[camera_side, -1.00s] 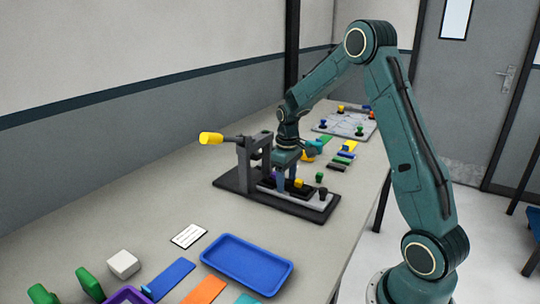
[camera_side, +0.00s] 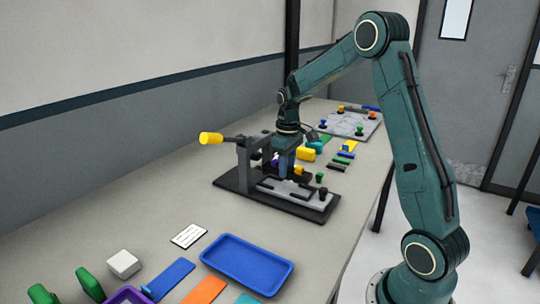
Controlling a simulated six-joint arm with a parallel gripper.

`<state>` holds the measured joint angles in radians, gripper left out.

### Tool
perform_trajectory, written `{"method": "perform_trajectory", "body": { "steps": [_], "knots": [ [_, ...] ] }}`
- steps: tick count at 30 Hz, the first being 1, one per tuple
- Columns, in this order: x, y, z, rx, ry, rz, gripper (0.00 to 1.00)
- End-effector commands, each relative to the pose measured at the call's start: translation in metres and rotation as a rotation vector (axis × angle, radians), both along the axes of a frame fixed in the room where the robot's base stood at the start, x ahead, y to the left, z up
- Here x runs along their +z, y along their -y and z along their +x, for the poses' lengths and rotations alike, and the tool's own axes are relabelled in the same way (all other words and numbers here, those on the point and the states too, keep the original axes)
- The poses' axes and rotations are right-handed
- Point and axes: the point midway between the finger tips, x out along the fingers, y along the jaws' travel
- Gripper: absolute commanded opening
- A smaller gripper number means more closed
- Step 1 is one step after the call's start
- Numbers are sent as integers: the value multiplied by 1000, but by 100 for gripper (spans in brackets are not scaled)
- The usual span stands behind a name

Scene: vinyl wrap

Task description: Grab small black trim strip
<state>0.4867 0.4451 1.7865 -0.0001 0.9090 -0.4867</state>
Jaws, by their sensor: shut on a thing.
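My gripper (camera_side: 285,173) is shut above the dark clamp fixture (camera_side: 232,182), its fingers pointing down. A small black strip (camera_side: 336,167) lies on the table right of the gripper, at the near end of a row of coloured strips, apart from the gripper.
A yellow-handled lever (camera_side: 211,138) juts left from the fixture. Green (camera_side: 320,177) and black knobs stand on the fixture's right side. A board with coloured knobs (camera_side: 352,124) is at the back.

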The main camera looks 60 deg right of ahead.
Motion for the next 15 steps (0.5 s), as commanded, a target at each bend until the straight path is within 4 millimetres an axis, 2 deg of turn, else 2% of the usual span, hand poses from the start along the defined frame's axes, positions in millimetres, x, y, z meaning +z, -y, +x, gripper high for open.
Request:
{"method": "perform_trajectory", "body": {
  "steps": [9, 15],
  "knots": [
    [67, 0, 1, 0, 4, -2, 10],
    [104, 0, 0, 0, 4, -2, 10]
  ]
}}
